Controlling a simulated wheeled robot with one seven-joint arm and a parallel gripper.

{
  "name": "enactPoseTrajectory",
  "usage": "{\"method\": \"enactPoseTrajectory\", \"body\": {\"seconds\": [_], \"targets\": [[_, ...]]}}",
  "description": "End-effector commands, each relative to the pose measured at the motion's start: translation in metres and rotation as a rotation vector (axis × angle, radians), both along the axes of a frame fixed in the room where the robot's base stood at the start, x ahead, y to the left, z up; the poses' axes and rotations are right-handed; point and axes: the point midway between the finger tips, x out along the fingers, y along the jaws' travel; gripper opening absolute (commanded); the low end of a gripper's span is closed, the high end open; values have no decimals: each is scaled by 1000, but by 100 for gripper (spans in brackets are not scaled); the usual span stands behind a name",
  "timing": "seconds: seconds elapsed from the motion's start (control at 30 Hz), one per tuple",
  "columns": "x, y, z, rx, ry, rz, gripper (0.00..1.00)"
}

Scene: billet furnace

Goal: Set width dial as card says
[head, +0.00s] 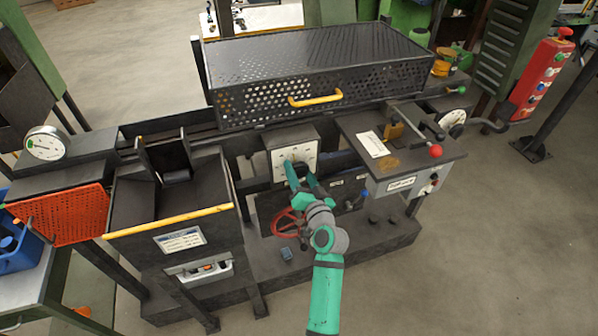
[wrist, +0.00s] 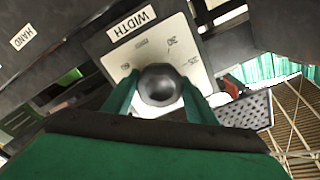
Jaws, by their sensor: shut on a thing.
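The width dial is a pale square plate (head: 305,154) on the front of the black machine, partly behind my gripper in the head view. The wrist view shows its plate (wrist: 180,45) with a WIDTH label (wrist: 131,24) and several printed numbers. The dark round knob (wrist: 160,85) sits in its middle. My green gripper (wrist: 158,98) is shut on the knob, one finger on each side. It also shows at the dial in the head view (head: 300,178). I cannot read the knob's pointer. A white card (head: 372,144) lies on the shelf to the right; its writing is too small to read.
A perforated guard with a yellow handle (head: 315,99) stands above the dial. A red handwheel (head: 288,222) is just below left. A red-knobbed lever (head: 435,151) and a grey control box (head: 405,184) are to the right. Open floor lies at right front.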

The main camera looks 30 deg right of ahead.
Motion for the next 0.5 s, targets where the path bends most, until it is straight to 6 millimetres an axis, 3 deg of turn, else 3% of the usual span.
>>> {"method": "enactPoseTrajectory", "body": {"seconds": [0.5], "targets": [[0, 0, -1, 472, -125, 0, 29]]}}
